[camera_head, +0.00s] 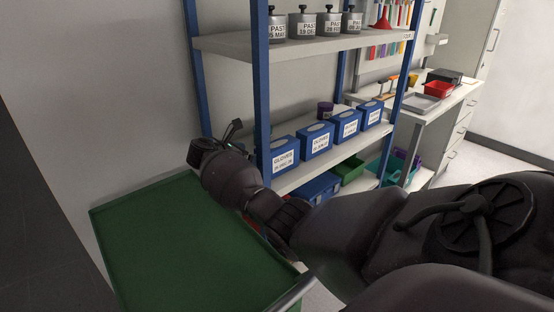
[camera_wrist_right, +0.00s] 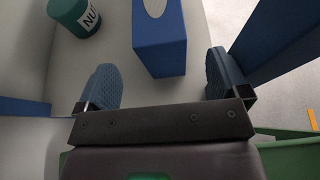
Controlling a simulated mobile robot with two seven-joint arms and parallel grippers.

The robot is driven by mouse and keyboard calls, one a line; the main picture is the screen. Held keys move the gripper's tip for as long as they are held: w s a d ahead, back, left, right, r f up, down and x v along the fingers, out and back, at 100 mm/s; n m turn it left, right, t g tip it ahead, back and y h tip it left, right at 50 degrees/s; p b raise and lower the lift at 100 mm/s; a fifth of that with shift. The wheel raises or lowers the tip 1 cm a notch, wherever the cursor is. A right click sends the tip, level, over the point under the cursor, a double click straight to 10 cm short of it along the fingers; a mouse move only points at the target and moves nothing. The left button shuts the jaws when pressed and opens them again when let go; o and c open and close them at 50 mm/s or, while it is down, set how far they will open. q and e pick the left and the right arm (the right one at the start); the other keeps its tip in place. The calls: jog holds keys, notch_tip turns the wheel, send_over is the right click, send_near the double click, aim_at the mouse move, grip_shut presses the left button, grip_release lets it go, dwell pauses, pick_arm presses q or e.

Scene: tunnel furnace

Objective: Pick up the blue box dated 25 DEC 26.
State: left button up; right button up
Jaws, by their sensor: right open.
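A row of blue boxes labelled GLOVES stands on the middle shelf in the head view. The leftmost blue box (camera_head: 284,157) is closest to my right gripper; its small date line looks like 25 DEC 26, but is hard to read. My right gripper (camera_head: 235,128) is at the left end of that shelf, left of this box. In the right wrist view, a blue box (camera_wrist_right: 160,45) with a pale oval opening on top lies ahead, between the lines of the open fingers (camera_wrist_right: 164,82). The fingers are apart from it. My left gripper is out of view.
A blue shelf post (camera_head: 262,80) stands beside my right gripper, and the upper shelf (camera_head: 235,44) carries grey labelled canisters. A green jar (camera_wrist_right: 75,17) stands left of the box in the wrist view. A green tray-like surface (camera_head: 175,245) lies below my arm.

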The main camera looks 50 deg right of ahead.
aim_at(278, 157)
jog(key=x, duration=0.3)
jog(key=b+x, duration=0.1)
jog(key=x, duration=0.2)
jog(key=shift+d+r, duration=0.15)
jog(key=shift+d, duration=0.2)
jog(key=shift+s+d+b, duration=0.1)
jog(key=shift+d+b, duration=0.2)
jog(key=shift+d, duration=0.1)
jog(key=shift+c, duration=0.2)
jog(key=c, duration=1.2)
